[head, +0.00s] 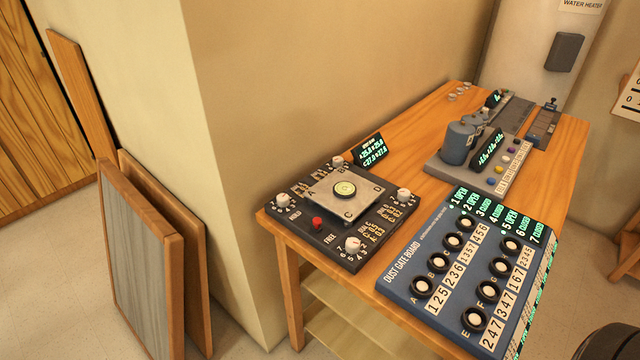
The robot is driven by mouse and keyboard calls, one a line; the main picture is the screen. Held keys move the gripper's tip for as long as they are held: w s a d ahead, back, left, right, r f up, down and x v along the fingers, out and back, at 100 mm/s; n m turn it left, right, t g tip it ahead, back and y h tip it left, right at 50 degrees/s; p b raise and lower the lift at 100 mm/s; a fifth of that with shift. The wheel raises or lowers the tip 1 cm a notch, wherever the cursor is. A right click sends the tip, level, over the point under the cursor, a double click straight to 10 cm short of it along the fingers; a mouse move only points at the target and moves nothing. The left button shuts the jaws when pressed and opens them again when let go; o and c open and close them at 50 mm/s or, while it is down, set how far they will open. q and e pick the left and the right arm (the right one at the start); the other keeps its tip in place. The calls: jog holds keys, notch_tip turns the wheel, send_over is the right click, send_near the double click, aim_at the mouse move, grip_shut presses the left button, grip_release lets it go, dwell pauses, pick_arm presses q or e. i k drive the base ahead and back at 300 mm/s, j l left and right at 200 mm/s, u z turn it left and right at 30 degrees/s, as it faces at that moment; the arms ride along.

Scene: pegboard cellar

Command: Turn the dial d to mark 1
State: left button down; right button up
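A dark control box (330,255) sits at the near left corner of the wooden table. A square metal plate (325,203) with a round green bubble level (345,190) is on top of it. White knobs stand near the plate's corners: a left knob (282,200), a far knob (338,162), a right knob (404,194) and a near knob (353,244). Small numbers surround the knobs. Neither gripper is in view.
A red button (317,223) and a small display (367,150) belong with the box. A blue dust gate board (405,277) with several black-ringed buttons lies close on its right. A grey device (455,143) stands behind. A wall (235,150) borders the table's left; panels (140,260) lean there.

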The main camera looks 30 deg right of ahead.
aim_at(403, 195)
jog(key=z, duration=0.4)
jog(key=k+l+z, duration=0.1)
jog(key=z, duration=0.3)
jog(key=k+z, duration=0.1)
jog(key=z, duration=0.35)
